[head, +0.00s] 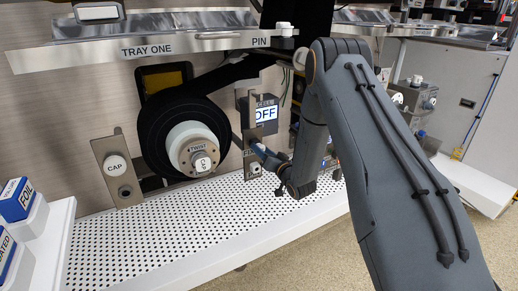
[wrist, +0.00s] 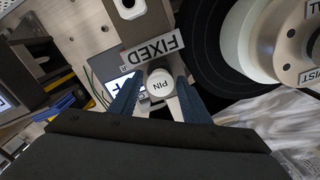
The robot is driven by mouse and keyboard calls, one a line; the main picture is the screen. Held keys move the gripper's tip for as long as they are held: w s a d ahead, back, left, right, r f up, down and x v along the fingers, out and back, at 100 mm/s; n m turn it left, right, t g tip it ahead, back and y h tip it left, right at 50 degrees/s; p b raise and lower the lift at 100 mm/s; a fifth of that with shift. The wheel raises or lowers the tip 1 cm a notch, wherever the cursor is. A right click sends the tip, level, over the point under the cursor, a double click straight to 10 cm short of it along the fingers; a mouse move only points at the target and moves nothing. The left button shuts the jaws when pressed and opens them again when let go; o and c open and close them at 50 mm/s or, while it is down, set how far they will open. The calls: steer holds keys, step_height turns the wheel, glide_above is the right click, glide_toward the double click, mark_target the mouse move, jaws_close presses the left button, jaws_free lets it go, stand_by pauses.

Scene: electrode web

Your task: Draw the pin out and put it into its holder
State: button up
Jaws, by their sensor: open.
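The pin (wrist: 160,84) shows its round white head, lettered PIN, in the wrist view, in front of a plate marked FIXED (wrist: 152,49). My gripper (wrist: 158,92) is open, with one blue finger on each side of the pin head; I cannot tell whether either finger touches it. In the head view my gripper (head: 268,164) is low, right of the black roll, and I cannot make out the pin there. A PIN label (head: 259,41) is on the right end of the shelf edge, beside a small white fitting (head: 284,28). I cannot tell whether that fitting is the holder.
The black roll (head: 155,133) with its white TWIST hub (head: 196,145) stands left of my gripper, close by in the wrist view. A CAP bracket (head: 118,170) is further left. A box reading OFF (head: 263,113) is behind. The perforated white deck (head: 150,235) is mostly clear.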

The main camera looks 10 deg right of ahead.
steer(key=c, duration=1)
steer(key=shift+s+d+p, duration=0.25)
steer(key=shift+s+p, duration=0.2)
steer(key=shift+s, duration=0.25)
steer(key=shift+p+v, duration=0.95)
steer(key=shift+v, duration=0.85)
steer(key=shift+f, duration=0.1)
